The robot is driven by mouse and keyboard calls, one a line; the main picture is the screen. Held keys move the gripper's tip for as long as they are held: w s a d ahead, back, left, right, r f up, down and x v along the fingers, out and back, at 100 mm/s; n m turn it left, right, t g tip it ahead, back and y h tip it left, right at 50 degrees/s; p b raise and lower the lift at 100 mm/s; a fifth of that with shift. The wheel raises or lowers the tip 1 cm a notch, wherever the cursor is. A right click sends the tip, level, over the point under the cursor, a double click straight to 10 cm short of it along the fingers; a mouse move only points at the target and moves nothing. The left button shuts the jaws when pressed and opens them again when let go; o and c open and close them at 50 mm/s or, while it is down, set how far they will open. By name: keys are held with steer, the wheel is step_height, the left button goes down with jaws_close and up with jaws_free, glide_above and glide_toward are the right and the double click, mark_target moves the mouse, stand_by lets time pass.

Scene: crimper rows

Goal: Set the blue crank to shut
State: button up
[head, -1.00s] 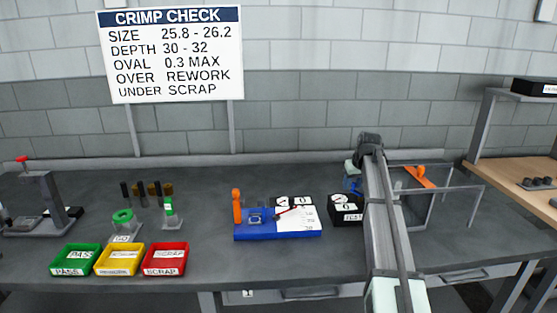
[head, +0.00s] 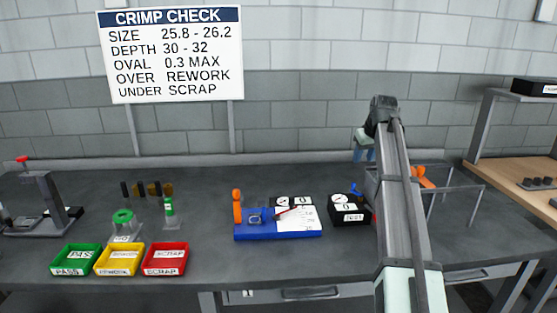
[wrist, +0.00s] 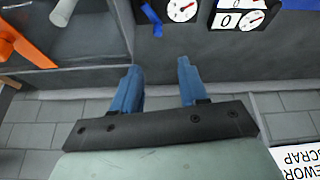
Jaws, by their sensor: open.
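The blue crank shows as a short blue bar (wrist: 150,18) at the top of the wrist view, beside a white dial. In the head view a small blue part (head: 356,187) shows just left of my arm, behind the black test box (head: 350,217); the arm hides much of that area. My gripper (wrist: 159,68) is open and empty, its two blue fingers apart, with the crank beyond the fingertips. In the head view my gripper (head: 362,153) is above the back of the bench, touching nothing that I can see.
A blue gauge base (head: 278,232) with an orange lever (head: 237,206) stands left of the test box. A grey frame with an orange part (head: 424,180) stands to the right. Green (head: 75,260), yellow (head: 118,260) and red (head: 166,260) trays sit front left.

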steer(key=w+d+r+n+t+h, duration=0.1)
steer(key=w+n+t+h, duration=0.3)
steer(key=w, duration=0.4)
steer(key=w+a+f+n+y, duration=0.1)
steer(key=a+f+n, duration=0.1)
steer(key=a, duration=1.2)
steer(key=w+a+f+n+y, duration=0.1)
steer(key=a+f, duration=0.3)
steer(key=a, duration=1)
steer(key=shift+w+a+f+n, duration=0.2)
steer(key=shift+w+a+n, duration=0.15)
steer(key=shift+w+n, duration=0.25)
steer(key=shift+s, duration=0.1)
